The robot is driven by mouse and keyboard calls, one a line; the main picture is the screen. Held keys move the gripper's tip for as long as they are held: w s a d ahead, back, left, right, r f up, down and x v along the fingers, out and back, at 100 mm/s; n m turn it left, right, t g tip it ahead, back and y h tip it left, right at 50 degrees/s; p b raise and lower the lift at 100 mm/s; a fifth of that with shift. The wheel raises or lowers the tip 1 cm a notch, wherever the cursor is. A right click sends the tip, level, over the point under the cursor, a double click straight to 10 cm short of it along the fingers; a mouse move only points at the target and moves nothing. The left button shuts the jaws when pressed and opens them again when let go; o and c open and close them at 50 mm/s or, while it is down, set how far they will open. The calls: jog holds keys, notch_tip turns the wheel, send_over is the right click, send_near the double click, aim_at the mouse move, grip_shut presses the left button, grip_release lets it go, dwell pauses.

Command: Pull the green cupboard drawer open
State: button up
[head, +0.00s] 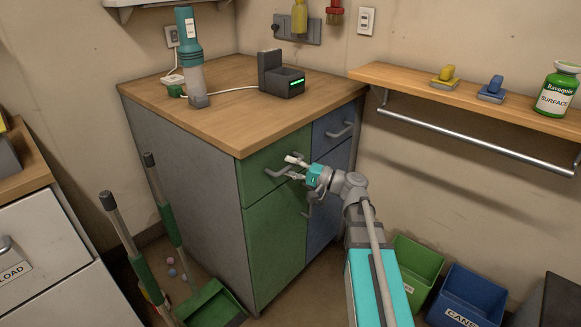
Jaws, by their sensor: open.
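The green cupboard drawer (260,161) is the upper green front on the cupboard below the wooden worktop. It looks closed, level with the blue drawer (325,132) to its right. Its grey bar handle (275,173) runs across the front, and its right part is partly hidden by my gripper. My gripper (291,168) is open and empty, at the right part of this handle, with one finger above the other. I cannot tell whether the fingers touch the handle. The green door (273,240) below is closed.
Green (416,264) and blue (470,295) bins stand on the floor at right. A dustpan (211,303) and long handles stand left of the green door. A wooden shelf with a metal rail (470,145) juts from the right wall. White drawers (60,265) stand at far left.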

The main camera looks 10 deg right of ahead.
grip_shut()
jog(key=shift+d, duration=0.1)
